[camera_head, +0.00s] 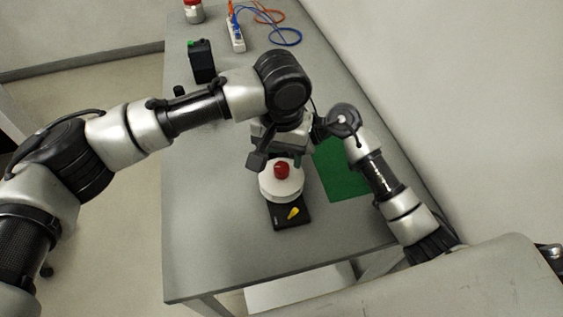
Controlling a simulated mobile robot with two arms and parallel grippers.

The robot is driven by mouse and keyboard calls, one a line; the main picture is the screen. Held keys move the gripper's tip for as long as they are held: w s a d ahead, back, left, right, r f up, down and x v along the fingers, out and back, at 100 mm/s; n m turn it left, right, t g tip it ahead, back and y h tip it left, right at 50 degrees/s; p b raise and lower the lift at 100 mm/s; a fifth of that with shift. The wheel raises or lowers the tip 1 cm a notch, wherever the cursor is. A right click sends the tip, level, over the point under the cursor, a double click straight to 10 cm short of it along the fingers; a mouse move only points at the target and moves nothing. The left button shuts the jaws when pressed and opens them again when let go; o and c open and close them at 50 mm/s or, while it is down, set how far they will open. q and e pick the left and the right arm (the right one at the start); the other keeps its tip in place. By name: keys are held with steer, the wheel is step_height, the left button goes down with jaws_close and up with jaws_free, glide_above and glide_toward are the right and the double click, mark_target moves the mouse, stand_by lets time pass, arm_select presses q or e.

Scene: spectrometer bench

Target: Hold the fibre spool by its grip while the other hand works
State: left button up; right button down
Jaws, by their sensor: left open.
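The fibre spool (268,187) is a white disc with a red knob-like grip (282,170) on top. It sits at the far end of a black base (279,223) on the bench. A yellow piece (293,213) shows on the near part of the base. My left gripper (277,160) is open, its fingers apart on the left and right just beyond the red grip in the picture. I cannot tell whether it touches the grip. My right arm reaches in from the lower right, and its gripper is hidden near my left wrist.
A green mat (345,180) lies right of the spool, partly under my right arm. At the back are a black box (202,61), a white strip (236,36) with blue and orange cables, and a red-lidded jar (193,11). The grey bench (215,250) is clear at front left.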

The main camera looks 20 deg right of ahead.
mark_target(281, 166)
arm_select(q)
steer(key=shift+f, duration=2)
steer(key=c, duration=0.9)
steer(key=shift+c, duration=0.2)
steer(key=shift+m, duration=3)
steer(key=shift+r, duration=0.1)
steer(key=o, duration=0.9)
